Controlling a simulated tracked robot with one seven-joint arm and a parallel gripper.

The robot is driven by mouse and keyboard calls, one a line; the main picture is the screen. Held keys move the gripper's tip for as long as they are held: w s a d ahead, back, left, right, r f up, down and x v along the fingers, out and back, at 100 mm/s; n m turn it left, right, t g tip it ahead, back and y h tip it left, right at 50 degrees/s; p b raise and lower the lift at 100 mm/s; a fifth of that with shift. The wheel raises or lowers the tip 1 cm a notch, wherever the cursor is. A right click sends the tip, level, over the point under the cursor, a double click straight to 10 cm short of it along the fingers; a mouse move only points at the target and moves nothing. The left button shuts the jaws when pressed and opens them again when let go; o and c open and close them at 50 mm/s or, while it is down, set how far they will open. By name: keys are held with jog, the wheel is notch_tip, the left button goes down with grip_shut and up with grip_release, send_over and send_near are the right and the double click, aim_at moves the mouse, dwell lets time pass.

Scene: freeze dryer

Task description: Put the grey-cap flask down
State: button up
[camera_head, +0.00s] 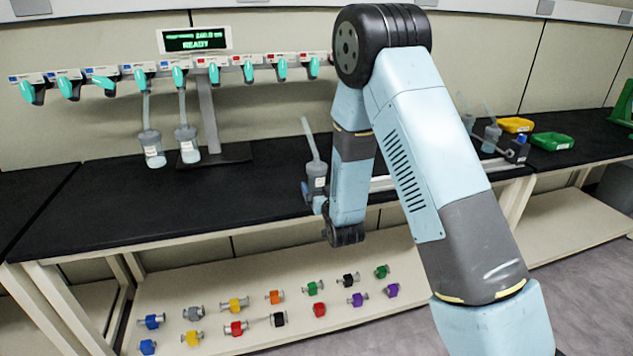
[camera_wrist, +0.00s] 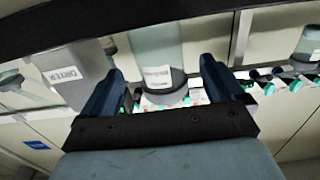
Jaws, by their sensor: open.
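A clear flask with a grey cap and a tube (camera_head: 316,172) is upright at the bench's front edge, beside my arm. It also shows in the wrist view (camera_wrist: 157,50), where the picture appears upside down, with the grey cap low and the body reaching up to the black benchtop. My gripper (camera_wrist: 162,78) is open, with one dark blue finger on each side of the flask. Gaps show between the fingers and the flask. In the head view my gripper (camera_head: 312,198) is partly hidden by my arm. The flask's base is hard to see there.
More flasks (camera_head: 490,137), a yellow tray (camera_head: 516,124) and a green tray (camera_head: 552,140) are right. Coloured fittings lie on the lower shelf (camera_head: 200,290).

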jog(key=shift+v, duration=2.75)
